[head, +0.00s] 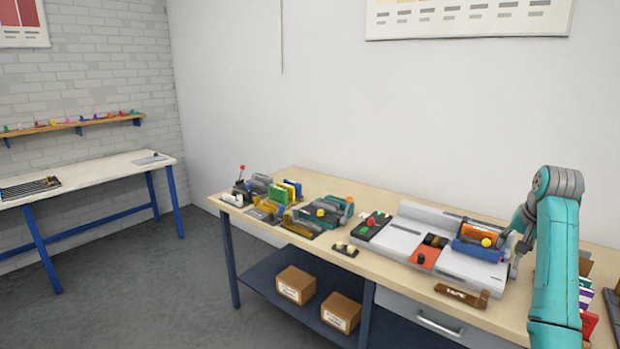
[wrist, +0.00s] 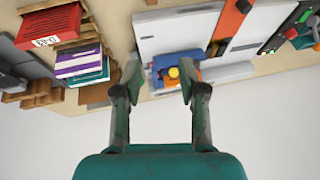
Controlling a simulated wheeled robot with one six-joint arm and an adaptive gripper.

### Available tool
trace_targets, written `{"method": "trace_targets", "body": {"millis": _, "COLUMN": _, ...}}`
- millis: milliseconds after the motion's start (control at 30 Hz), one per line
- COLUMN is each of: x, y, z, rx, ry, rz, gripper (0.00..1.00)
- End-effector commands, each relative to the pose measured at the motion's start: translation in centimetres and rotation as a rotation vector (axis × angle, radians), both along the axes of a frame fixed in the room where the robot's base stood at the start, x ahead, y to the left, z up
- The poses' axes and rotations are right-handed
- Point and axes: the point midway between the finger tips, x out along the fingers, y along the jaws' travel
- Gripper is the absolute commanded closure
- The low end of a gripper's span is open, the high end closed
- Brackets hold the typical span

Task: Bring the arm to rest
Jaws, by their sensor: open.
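My teal arm (head: 556,262) rises at the right of the head view, bent at a grey joint on top, with its far end folded down behind it. My gripper (wrist: 160,75) shows in the wrist view with its two fingers apart and nothing between them. Beyond the fingertips is a blue carriage (wrist: 175,62) with a yellow knob, on a grey-white machine. The same blue carriage (head: 482,246) with an orange roll shows in the head view, just left of my arm.
The wooden bench (head: 300,180) holds the white machine (head: 408,226), several small tools and a brown-handled item (head: 461,295). Books (wrist: 82,62) and a red box (wrist: 50,27) stand near my gripper. Cardboard boxes (head: 296,284) sit on the lower shelf. The grey floor at left is clear.

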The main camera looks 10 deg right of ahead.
Motion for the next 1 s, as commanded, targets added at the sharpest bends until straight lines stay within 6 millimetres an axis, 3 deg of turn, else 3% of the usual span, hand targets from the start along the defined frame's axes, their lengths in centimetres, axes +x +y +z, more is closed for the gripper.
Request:
{"method": "trace_targets", "body": {"millis": 367, "x": 1.0, "y": 2.0, "z": -5.1, "rx": -0.021, "ry": -0.022, "rz": 0.031, "gripper": 0.59}}
{"method": "trace_targets", "body": {"millis": 567, "x": 1.6, "y": 4.0, "z": -9.3, "rx": -0.041, "ry": -0.044, "rz": 0.057, "gripper": 0.59}}
{"method": "trace_targets", "body": {"millis": 767, "x": 1.8, "y": 7.6, "z": -15.9, "rx": -0.075, "ry": -0.080, "rz": 0.104, "gripper": 0.59}}
{"method": "trace_targets", "body": {"millis": 1000, "x": 0.4, "y": 13.5, "z": -24.4, "rx": -0.130, "ry": -0.141, "rz": 0.171, "gripper": 0.59}}
